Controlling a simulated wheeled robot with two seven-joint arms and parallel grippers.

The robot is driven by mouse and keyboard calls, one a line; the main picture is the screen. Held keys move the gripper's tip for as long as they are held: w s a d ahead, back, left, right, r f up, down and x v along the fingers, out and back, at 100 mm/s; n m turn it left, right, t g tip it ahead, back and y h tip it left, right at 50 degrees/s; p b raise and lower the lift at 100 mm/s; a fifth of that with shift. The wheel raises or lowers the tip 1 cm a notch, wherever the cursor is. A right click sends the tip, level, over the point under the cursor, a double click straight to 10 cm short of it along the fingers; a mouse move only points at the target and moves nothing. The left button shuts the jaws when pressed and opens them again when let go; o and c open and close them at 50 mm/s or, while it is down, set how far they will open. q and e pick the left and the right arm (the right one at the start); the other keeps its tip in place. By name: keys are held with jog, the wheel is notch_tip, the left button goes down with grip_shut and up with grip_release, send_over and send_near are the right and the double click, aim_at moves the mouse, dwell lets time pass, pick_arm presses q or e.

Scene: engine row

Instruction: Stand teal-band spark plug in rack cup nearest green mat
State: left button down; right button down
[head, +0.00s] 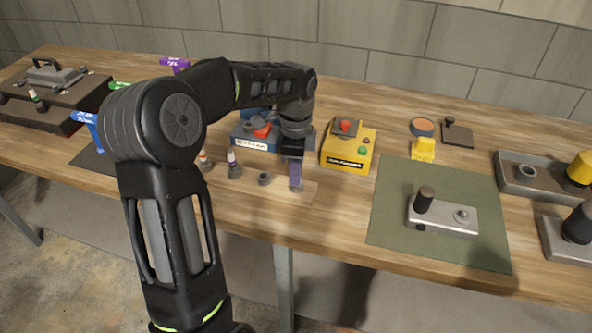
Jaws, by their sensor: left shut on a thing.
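My left gripper (295,178) points down over the right end of the pale wooden rack (309,191), the end nearest the green mat (386,217). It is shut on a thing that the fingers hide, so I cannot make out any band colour. The rack cup at that end is hidden behind the fingertips. An empty dark cup (264,179) shows just left of the gripper. Farther left, a plug with a purple and red top (232,158) and a plug with an orange band (204,157) stand in cups. My right gripper is not in view.
A yellow box (348,150) with red and green buttons stands right behind the gripper, near a blue box (255,139). A metal plate (442,216) with a dark post lies on the mat. Another small plug (37,99) stands on the dark case at far left.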

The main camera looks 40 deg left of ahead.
pick_arm(q)
jog(key=c, duration=1.2)
grip_release()
jog(key=shift+c, duration=0.2)
jog(key=shift+r, duration=0.15)
notch_tip(320, 180, up, 8)
jog(key=shift+f+b, duration=0.2)
jog(key=shift+b, duration=0.3)
jog(key=shift+f, duration=0.1)
